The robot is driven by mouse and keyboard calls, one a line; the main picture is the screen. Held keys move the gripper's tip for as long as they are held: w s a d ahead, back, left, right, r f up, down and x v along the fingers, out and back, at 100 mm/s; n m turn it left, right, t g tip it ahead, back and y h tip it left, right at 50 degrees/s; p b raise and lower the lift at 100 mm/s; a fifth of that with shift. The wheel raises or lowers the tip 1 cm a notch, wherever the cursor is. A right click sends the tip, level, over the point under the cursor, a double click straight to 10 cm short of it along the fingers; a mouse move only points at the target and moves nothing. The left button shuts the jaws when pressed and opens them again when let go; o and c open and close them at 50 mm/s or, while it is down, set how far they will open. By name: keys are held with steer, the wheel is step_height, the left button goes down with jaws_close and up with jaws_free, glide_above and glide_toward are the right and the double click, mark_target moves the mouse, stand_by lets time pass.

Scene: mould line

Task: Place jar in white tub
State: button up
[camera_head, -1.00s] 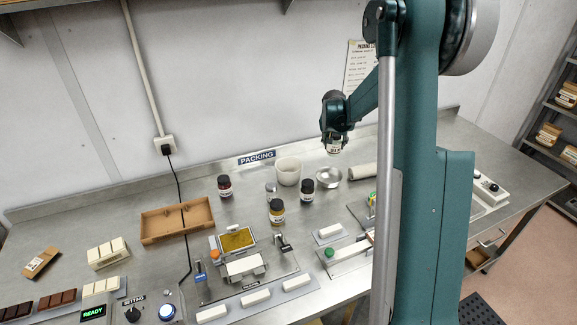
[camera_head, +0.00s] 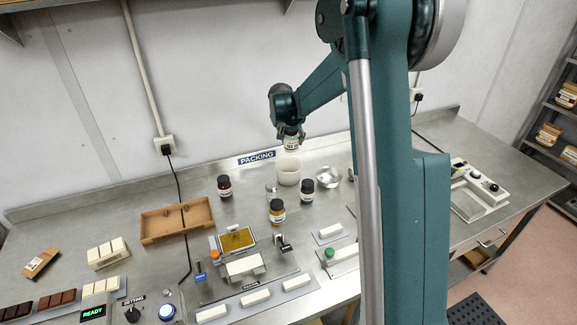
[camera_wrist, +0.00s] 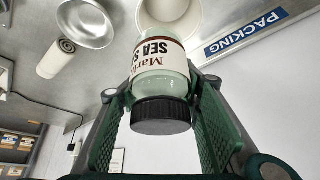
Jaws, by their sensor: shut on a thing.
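My gripper (camera_head: 290,137) is shut on a jar (camera_head: 291,144) with a pale body and a label. In the wrist view the jar (camera_wrist: 160,75) shows a black lid toward my gripper (camera_wrist: 160,115) and a label reading in part "SEA S". The white tub (camera_head: 288,174) stands on the steel bench against the back. In the head view the jar is held just above the tub, over its opening. In the wrist view the tub (camera_wrist: 168,14) is partly hidden behind the jar. I cannot tell whether the jar's bottom is below the rim.
A cardboard tray (camera_head: 177,221) is at left. The PACKING sign (camera_head: 257,157) is behind.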

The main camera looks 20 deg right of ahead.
glide_toward(293, 158)
steer(key=shift+s+d, duration=0.6)
steer(key=shift+s, duration=0.05)
steer(key=shift+f, duration=0.1)
steer(key=shift+f, duration=1.85)
steer(key=shift+f, duration=0.15)
steer(key=o, duration=0.6)
steer(key=shift+f, duration=0.1)
steer(key=shift+c, duration=0.2)
steer(key=o, duration=0.5)
steer(key=shift+c, duration=0.2)
steer(key=shift+r, duration=0.3)
